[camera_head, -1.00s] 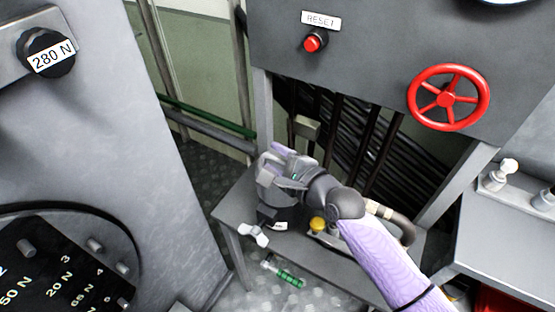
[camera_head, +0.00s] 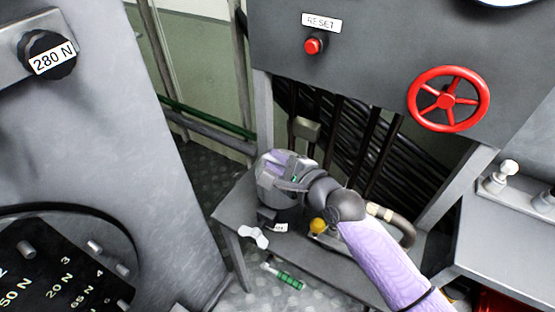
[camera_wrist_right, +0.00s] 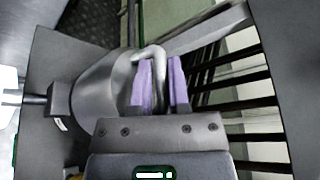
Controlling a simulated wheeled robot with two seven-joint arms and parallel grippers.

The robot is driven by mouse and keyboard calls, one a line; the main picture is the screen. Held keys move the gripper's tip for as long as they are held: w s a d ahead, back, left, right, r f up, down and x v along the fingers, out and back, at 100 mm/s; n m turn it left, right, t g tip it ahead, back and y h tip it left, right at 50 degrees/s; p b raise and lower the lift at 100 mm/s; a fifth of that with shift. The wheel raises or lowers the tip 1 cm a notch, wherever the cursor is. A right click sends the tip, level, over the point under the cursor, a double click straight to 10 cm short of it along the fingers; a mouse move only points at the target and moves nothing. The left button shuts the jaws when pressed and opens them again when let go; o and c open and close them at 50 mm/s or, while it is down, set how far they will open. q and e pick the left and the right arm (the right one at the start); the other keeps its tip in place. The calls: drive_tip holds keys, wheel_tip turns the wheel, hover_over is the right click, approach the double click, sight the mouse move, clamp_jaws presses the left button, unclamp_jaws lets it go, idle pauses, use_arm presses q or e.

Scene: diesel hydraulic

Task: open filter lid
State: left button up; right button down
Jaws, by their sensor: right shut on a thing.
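The filter (camera_wrist_right: 95,85) is a grey round body in the right wrist view, with a bent metal handle (camera_wrist_right: 151,52) on the lid at its upper right. My right gripper (camera_wrist_right: 162,82) has its two purple fingers on either side of the handle and is shut on it. In the head view the right gripper (camera_head: 284,163) is over the small grey bench, and the grey round lid (camera_head: 264,186) shows beside it, partly hidden. I cannot tell how far the lid is tilted. My left gripper is out of view.
A white wing-shaped knob (camera_head: 253,237) and a yellow knob (camera_head: 318,225) are close to the filter on the bench (camera_head: 232,212). A green-handled tool (camera_head: 287,279) lies below. A red handwheel (camera_head: 447,99) and a red reset button (camera_head: 313,46) are on the panel above.

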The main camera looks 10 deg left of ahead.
sight(293, 153)
drive_tip(key=shift+r, duration=0.15)
idle(0.7)
drive_tip(key=shift+w+d+r+m+g+p, duration=0.3)
drive_tip(key=shift+w+r+m+g+p, duration=0.1)
drive_tip(key=shift+w+r+m+p, duration=0.35)
drive_tip(key=w, duration=0.1)
drive_tip(key=w+m, duration=0.1)
drive_tip(key=w+d+r+m+g, duration=0.1)
drive_tip(key=shift+w, duration=0.15)
drive_tip(key=shift+w+d+r+m+g, duration=0.1)
drive_tip(key=shift+w+d+m+g, duration=0.25)
drive_tip(key=shift+w, duration=0.25)
drive_tip(key=shift+w+d, duration=0.25)
drive_tip(key=shift+w, duration=0.4)
